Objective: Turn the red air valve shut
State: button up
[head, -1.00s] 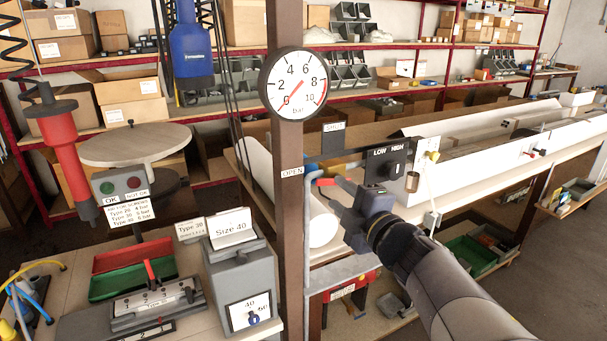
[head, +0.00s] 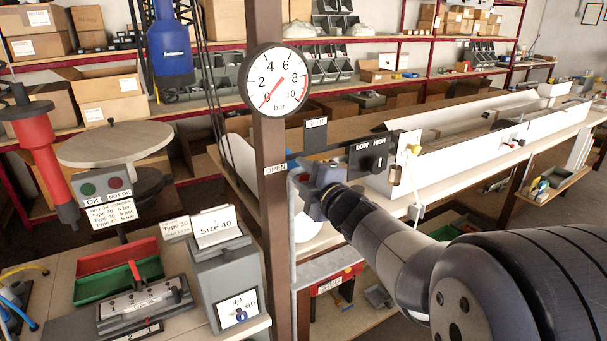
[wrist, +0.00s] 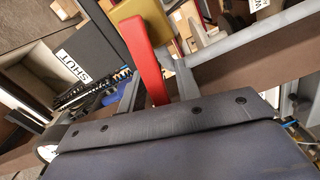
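The red valve lever (wrist: 148,58) shows in the wrist view as a long bar running down between the two fingers of my gripper (wrist: 157,92). The fingers are apart, with a gap on each side of the lever, so the gripper is open around it. In the head view my gripper (head: 304,185) is just right of the brown post, near the OPEN label (head: 275,169), and hides the lever. The SHUT label (head: 316,122) is above and to the right; it also shows in the wrist view (wrist: 76,63).
A black LOW/HIGH switch box (head: 368,156) is right of my gripper. A grey Size 40 box (head: 222,275) stands on the bench left of the post.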

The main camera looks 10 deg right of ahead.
grip_shut()
dwell(0.5)
